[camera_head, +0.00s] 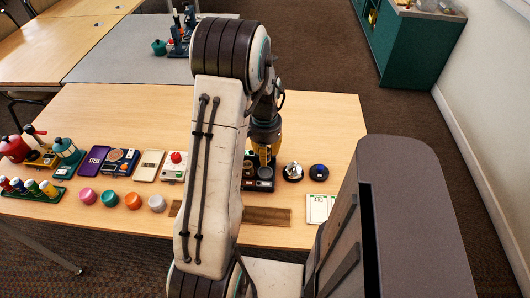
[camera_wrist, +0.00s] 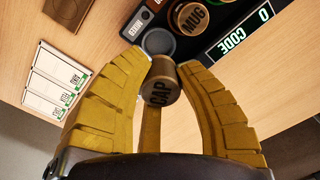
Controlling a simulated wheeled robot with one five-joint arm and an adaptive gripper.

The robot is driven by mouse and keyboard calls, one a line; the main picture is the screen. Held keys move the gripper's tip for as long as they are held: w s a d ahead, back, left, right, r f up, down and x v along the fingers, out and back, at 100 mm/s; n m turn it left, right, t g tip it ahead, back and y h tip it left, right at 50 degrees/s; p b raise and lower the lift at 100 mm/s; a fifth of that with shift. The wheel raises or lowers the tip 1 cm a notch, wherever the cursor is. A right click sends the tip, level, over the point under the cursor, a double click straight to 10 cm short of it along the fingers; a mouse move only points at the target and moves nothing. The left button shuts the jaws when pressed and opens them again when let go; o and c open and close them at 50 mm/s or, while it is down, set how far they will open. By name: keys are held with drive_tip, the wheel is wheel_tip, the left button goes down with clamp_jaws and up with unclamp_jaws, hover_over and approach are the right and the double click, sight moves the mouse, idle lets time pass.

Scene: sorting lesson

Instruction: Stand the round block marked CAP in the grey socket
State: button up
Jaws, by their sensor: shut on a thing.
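The round brown block marked CAP (camera_wrist: 160,88) sits between the yellow fingers of my gripper (camera_wrist: 164,74), which is shut on it. In the wrist view the grey round socket (camera_wrist: 158,42) lies just beyond the block, in a dark tray (camera_wrist: 130,28). A round block marked MUG (camera_wrist: 190,17) stands in the tray beside that socket. In the head view my gripper (camera_head: 263,152) is over the tray (camera_head: 262,185), and my arm hides the held block and much of the tray. I cannot tell the block's height above the tray.
White cards (camera_wrist: 55,82) lie left in the wrist view and right of the tray in the head view (camera_head: 320,208). Two small dark round stands (camera_head: 293,172) are right of the tray. Coloured round pieces (camera_head: 110,199) and a phone-like slab (camera_head: 148,166) lie to the left.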

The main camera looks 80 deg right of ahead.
sight(265, 173)
drive_tip(key=shift+m, duration=0.4)
drive_tip(key=shift+f, duration=0.15)
drive_tip(key=shift+f+b, duration=2.1)
drive_tip(key=shift+f, duration=0.6)
drive_tip(key=shift+f+b, duration=0.6)
drive_tip(key=shift+b, duration=0.1)
drive_tip(key=o, duration=0.5)
drive_tip(key=shift+o, duration=0.2)
drive_tip(key=shift+r, duration=0.15)
drive_tip(key=shift+a+r+p, duration=0.15)
drive_tip(key=shift+r+p, duration=3.9)
drive_tip(key=shift+r, duration=1.35)
